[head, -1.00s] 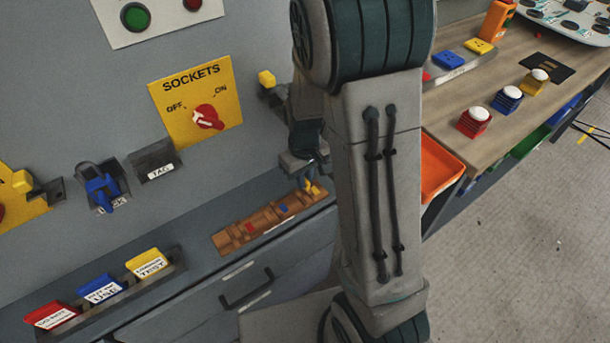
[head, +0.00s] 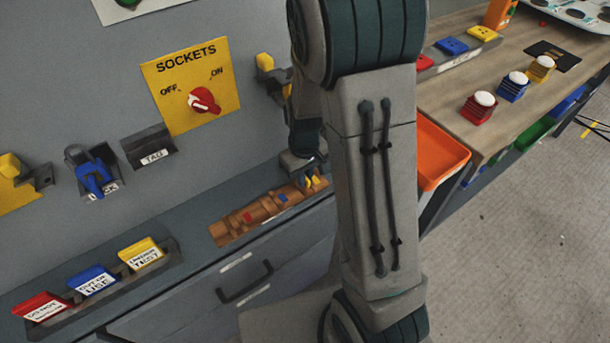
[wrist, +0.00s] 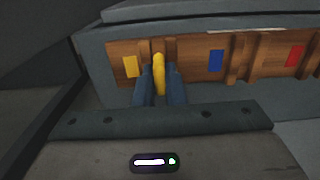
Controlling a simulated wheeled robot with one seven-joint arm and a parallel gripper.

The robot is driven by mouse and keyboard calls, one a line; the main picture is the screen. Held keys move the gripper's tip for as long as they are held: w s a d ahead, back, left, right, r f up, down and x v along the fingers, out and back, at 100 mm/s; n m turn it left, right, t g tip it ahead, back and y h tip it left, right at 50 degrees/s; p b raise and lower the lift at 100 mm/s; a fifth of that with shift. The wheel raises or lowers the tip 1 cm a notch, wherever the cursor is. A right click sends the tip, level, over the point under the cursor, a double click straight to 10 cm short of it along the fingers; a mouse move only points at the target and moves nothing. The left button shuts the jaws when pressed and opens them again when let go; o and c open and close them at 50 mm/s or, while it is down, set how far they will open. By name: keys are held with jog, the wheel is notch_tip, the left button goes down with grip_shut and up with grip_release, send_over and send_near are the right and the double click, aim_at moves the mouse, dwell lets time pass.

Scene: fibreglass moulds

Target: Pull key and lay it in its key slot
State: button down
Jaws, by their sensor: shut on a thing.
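My gripper (wrist: 160,88) is shut on a yellow key (wrist: 159,72), its two dark fingers on either side of it. The yellow key also shows small below my gripper in the head view (head: 314,182). It is at the yellow-marked end of a wooden key rack (head: 234,231). In the wrist view the key lies between two raised wooden ribs, right of a yellow patch (wrist: 131,67). I cannot tell whether it rests on the wood. Blue (wrist: 216,61) and red (wrist: 295,55) patches mark the other slots.
A yellow SOCKETS panel (head: 165,75) with a red switch (head: 204,101) is on the wall above. A tray of coloured tags (head: 105,290) stands left. An orange bin (head: 440,155) is right.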

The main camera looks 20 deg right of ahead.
jog(key=c, duration=1.4)
grip_release()
jog(key=shift+s+d+f, duration=0.15)
jog(key=shift+f, duration=0.15)
jog(key=shift+c, duration=0.2)
jog(key=shift+s+a, duration=0.1)
jog(key=shift+a, duration=0.1)
notch_tip(320, 180, up, 14)
jog(key=p, duration=0.2)
jog(key=shift+w+d+r, duration=0.2)
jog(key=shift+w+d, duration=0.05)
jog(key=shift+d, duration=0.05)
jog(key=s+r+m+t+p, duration=0.2)
jog(key=s+r+m+p, duration=0.2)
jog(key=s+r, duration=0.9)
jog(key=p, duration=0.3)
jog(key=shift+s+a+t, duration=0.15)
jog(key=shift+s+t, duration=0.2)
jog(key=shift+t, duration=0.05)
